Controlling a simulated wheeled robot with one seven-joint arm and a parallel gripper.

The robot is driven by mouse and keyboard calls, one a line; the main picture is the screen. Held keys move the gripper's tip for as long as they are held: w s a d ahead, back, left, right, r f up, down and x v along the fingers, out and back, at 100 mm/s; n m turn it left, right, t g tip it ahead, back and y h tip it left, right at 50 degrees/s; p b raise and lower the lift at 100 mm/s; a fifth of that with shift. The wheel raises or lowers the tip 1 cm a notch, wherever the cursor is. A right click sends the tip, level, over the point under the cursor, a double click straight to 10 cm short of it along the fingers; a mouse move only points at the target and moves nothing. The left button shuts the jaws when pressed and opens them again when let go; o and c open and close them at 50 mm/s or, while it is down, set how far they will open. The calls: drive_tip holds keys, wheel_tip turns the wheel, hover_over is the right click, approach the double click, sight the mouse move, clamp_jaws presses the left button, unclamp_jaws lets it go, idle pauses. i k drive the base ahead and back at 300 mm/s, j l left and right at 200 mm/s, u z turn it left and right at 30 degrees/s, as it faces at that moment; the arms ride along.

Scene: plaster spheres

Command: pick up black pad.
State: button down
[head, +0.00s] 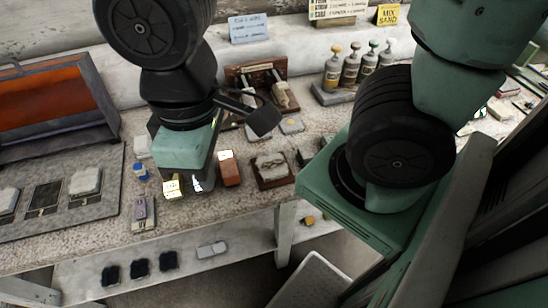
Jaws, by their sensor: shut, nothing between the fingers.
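Several small black pads lie in a row on the pale lower shelf, below the worktop's front edge: a left one (111,275), a middle one (140,268) and a right one (168,262). A dark square piece (45,196) also lies on the grey mat at the left; I cannot tell whether it is a pad. My gripper (187,185) hangs over the front of the worktop, above and to the right of the row of pads. It is shut and empty, apart from all the pads. My wrist and green palm partly hide the worktop behind.
A grey flat block (211,249) lies right of the pads. The worktop edge overhangs the shelf.

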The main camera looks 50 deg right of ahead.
sight(304, 155)
drive_tip(key=k+j+z, duration=0.1)
drive_tip(key=z, duration=0.25)
drive_tip(key=k+j+z, duration=0.1)
drive_tip(key=z, duration=0.25)
drive_tip(key=k+z, duration=0.15)
drive_tip(key=z, duration=0.2)
